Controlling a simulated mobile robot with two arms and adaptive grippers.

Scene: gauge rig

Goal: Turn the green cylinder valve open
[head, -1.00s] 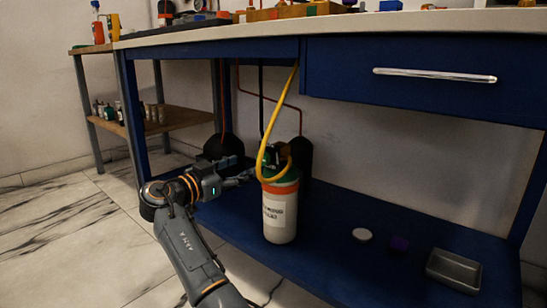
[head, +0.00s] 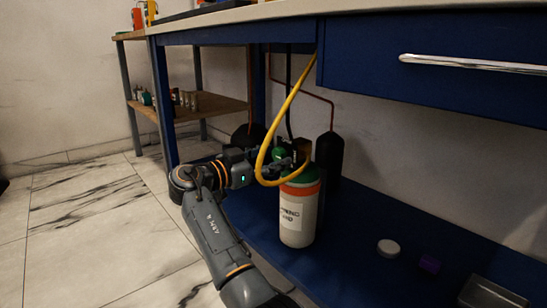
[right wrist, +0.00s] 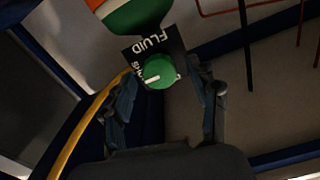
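The cylinder (head: 298,222) stands upright on the blue lower shelf, with a white body, orange band and green shoulder. Its green valve knob (right wrist: 160,71) has a white pointer line and sits in front of a black plate lettered "FLUID" in the right wrist view. My right gripper (head: 284,164) is at the cylinder's neck, partly behind the yellow hose in the head view. In the right wrist view its two fingers (right wrist: 165,80) are apart, one on each side of the knob; I cannot tell whether either touches it. My left gripper is out of view.
A yellow hose (head: 291,97) loops from the bench to the cylinder's neck, close to my gripper. A dark cylinder (head: 329,158) stands behind.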

